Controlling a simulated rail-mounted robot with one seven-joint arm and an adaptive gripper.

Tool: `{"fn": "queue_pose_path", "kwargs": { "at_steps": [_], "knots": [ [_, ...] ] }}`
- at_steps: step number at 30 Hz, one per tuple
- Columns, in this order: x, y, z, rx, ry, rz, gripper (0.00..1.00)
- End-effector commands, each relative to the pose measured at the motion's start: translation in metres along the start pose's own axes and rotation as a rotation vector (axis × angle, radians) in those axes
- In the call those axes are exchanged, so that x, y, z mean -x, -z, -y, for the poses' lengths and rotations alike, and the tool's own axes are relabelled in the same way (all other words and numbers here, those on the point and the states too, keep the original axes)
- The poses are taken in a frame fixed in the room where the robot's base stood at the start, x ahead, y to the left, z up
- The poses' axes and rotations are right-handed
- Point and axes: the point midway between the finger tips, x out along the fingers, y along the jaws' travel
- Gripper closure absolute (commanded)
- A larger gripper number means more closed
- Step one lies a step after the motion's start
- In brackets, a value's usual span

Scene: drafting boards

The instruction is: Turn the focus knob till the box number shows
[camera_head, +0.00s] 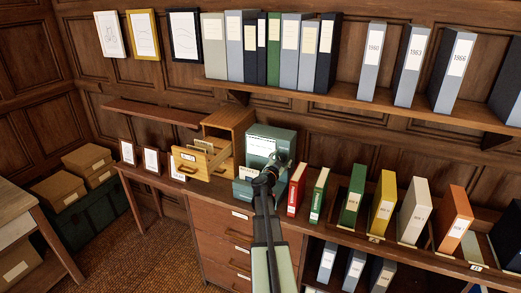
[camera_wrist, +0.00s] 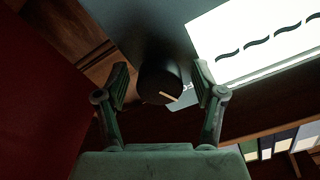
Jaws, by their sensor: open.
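A teal reader box (camera_head: 285,138) stands on the desk, with a lit white screen (camera_head: 262,145) on its front. In the wrist view the screen (camera_wrist: 265,50) shows dark wavy strokes and no readable number. A dark round focus knob (camera_wrist: 155,72) with a pale pointer line sits on the box beside the screen. My gripper (camera_wrist: 160,80) is open, with one finger on each side of the knob; I cannot tell if either finger touches it. In the head view my gripper (camera_head: 272,172) is in front of the box and the knob is hidden.
A wooden card cabinet (camera_head: 238,125) with a pulled-out drawer (camera_head: 195,160) stands left of the box. A red binder (camera_head: 297,189) and a green binder (camera_head: 319,195) stand close on the right. A shelf (camera_head: 350,103) of binders runs above.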

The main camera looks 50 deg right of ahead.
Motion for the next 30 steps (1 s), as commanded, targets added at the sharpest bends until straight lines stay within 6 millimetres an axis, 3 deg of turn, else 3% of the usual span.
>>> {"fn": "queue_pose_path", "kwargs": {
  "at_steps": [11,30],
  "knots": [
    [0.0004,-0.0025,-0.0015,-0.053,0.0,0.0,0.31],
    [0.0004,-0.006,-0.0032,-1.085,0.002,0.0,0.31]
  ]
}}
